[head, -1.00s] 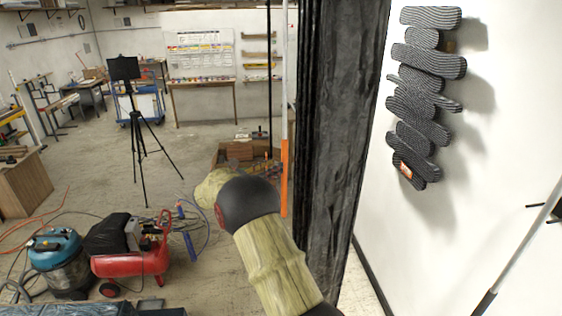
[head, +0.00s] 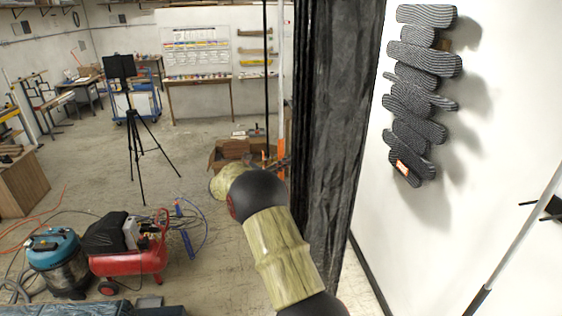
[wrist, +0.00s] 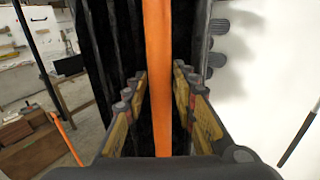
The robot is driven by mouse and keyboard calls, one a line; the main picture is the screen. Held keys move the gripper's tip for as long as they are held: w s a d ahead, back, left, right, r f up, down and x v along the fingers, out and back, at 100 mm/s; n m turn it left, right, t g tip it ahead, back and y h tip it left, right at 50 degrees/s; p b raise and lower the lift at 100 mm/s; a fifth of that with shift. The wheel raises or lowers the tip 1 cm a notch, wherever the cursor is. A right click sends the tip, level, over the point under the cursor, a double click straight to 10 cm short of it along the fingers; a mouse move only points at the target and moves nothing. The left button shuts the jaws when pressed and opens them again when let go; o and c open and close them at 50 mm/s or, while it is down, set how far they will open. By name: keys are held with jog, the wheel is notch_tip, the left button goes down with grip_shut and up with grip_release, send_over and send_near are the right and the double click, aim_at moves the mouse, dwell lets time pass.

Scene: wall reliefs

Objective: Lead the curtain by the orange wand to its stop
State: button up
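The dark grey curtain (head: 325,120) hangs in folds, gathered into a narrow upright bundle right of the middle of the head view; its dark folds also show in the wrist view (wrist: 106,45). The orange wand (head: 281,140) hangs along its left edge below a pale rod. In the wrist view the wand (wrist: 158,70) runs upright between the two fingers of my gripper (wrist: 162,95). The fingers stand apart on either side of it, with a narrow gap showing, so the gripper looks open around it. In the head view my arm partly hides the fingers and the wand's lower part.
A white wall with a striped dark relief (head: 420,95) lies right of the curtain. A thin black pole (head: 266,70) stands to its left. A tripod (head: 135,130), a red compressor (head: 130,255) and a blue vacuum (head: 57,262) stand on the floor at left. Open floor lies between.

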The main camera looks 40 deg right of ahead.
jog(key=c, duration=0.6)
grip_shut()
